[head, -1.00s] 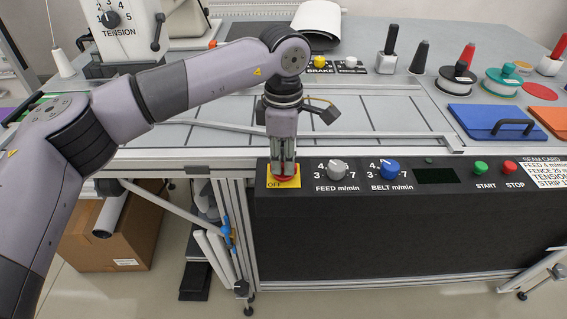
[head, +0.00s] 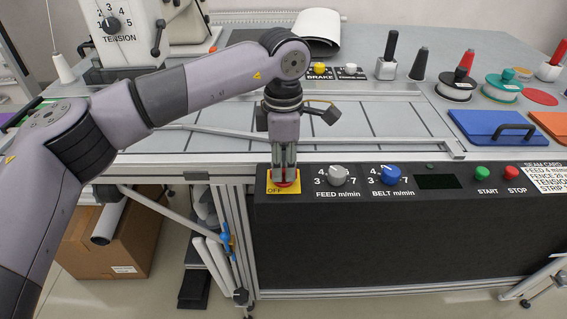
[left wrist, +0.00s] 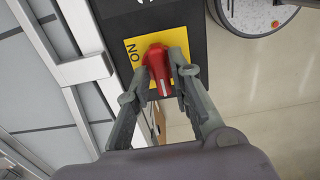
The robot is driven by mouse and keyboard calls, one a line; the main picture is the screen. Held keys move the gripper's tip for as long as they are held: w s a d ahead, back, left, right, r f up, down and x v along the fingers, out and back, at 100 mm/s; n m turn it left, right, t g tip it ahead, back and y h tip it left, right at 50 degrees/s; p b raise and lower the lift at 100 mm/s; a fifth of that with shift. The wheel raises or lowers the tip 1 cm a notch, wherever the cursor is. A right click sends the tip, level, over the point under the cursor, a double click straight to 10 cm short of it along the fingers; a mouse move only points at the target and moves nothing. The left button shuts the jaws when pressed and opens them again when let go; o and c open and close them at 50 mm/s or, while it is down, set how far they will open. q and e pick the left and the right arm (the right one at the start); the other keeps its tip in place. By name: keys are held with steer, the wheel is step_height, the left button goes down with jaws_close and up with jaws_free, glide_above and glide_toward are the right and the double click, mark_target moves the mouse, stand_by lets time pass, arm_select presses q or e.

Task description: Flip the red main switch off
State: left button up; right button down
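The red main switch (head: 287,183) sits on a yellow plate (head: 271,187) at the left end of the black control panel. In the head view, "OFF" shows at the plate's lower left. In the left wrist view the red switch handle (left wrist: 156,64) stands over the yellow plate (left wrist: 131,46), where "ON" is printed. My left gripper (head: 285,175) points down at the switch from above. In the left wrist view its fingers (left wrist: 159,76) lie closely on both sides of the handle and appear to grip it. The fingers partly hide the switch. My right gripper is not in view.
Right of the switch on the black panel (head: 400,240) are a grey feed knob (head: 338,175), a blue belt knob (head: 390,174), a green start button (head: 481,173) and a red stop button (head: 517,173). A blue folder-like item (head: 480,123) lies on the table behind. Space before the panel is clear.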

mark_target(283, 170)
arm_select(q)
steer(key=shift+o, duration=1.1)
step_height(283, 170, up, 12)
steer(key=shift+f, duration=0.1)
